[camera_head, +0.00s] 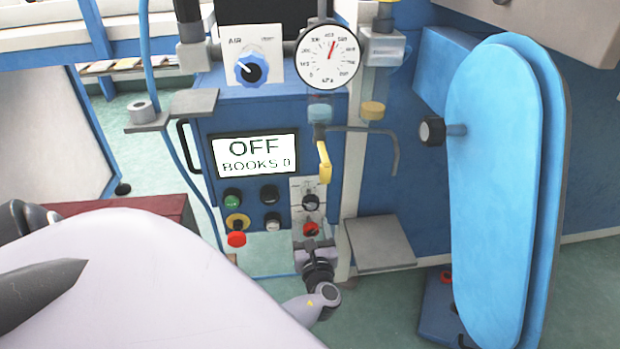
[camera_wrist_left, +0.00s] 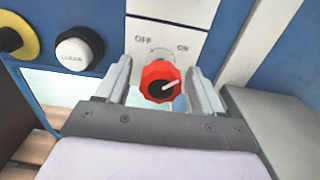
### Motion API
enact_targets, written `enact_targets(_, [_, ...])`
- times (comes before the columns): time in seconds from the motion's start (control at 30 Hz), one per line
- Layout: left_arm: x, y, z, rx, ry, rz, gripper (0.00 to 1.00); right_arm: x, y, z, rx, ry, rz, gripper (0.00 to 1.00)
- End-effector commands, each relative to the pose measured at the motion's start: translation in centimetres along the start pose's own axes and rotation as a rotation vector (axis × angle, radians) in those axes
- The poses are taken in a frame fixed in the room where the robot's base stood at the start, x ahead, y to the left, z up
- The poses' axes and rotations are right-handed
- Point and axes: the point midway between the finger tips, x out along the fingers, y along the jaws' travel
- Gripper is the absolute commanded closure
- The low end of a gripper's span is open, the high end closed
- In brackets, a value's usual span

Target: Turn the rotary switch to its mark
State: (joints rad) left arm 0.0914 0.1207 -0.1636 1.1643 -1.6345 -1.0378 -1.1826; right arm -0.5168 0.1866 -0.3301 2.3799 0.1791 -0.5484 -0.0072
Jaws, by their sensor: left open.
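The rotary switch is a red scalloped knob (camera_wrist_left: 161,81) on a white plate marked OFF at upper left and ON at upper right. Its white pointer line points right and slightly up, toward the ON side. In the head view the red knob (camera_head: 311,229) sits low on the blue panel, just behind my left gripper (camera_head: 313,241). In the left wrist view my left gripper (camera_wrist_left: 162,84) is open, with one finger on each side of the knob. A gap shows at each side, so the fingers look apart from it. My right gripper is not in view.
A screen (camera_head: 254,156) reads OFF and BOOKS 0. A yellow-handled lever (camera_head: 324,162) hangs above. A grey shelf (camera_head: 380,243) juts out at right.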

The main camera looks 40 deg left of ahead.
Motion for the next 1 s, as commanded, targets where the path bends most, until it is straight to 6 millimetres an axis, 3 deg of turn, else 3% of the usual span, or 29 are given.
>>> enact_targets(0.03, [-0.01, 0.0, -0.01, 0.0, 0.0, 0.0, 0.36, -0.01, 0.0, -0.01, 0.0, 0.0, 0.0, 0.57])
enact_targets(0.2, [0.01, 0.0, -0.01, 0.0, 0.0, 0.0, 0.86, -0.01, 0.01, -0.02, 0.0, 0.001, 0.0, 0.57])
enact_targets(0.67, [0.02, 0.0, -0.15, -0.045, 0.001, -0.001, 0.87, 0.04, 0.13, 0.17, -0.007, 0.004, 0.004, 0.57])
enact_targets(1.0, [0.03, -0.11, -0.33, -0.279, 0.003, -0.002, 0.87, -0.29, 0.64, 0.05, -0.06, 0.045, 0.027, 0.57])
